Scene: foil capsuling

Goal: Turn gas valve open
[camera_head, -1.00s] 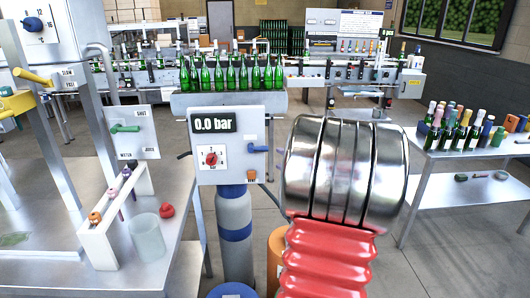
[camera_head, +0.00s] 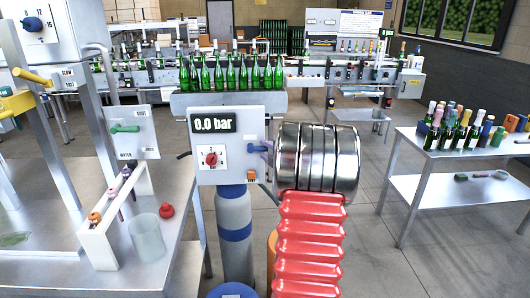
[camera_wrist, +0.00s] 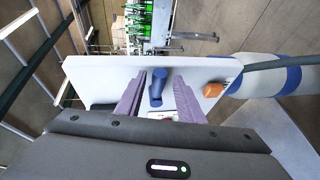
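The gas panel (camera_head: 222,172) is a white box reading 0.0 bar, with a red dial knob (camera_head: 210,158) on its front. A blue valve handle (camera_head: 257,149) sticks out at its right side and points sideways. In the wrist view, the blue handle (camera_wrist: 157,86) lies between the two purple fingers of my gripper (camera_wrist: 160,80). The fingers are apart, with a visible gap on each side of the handle. In the head view, my metallic wrist hides most of my gripper, just right of the handle.
An orange button (camera_head: 251,174) sits below the handle. A grey gas cylinder (camera_head: 234,215) with a blue band stands under the panel. A rack of green bottles (camera_head: 228,98) is behind and above. A bottle table (camera_head: 470,152) is at the right, with open floor before it.

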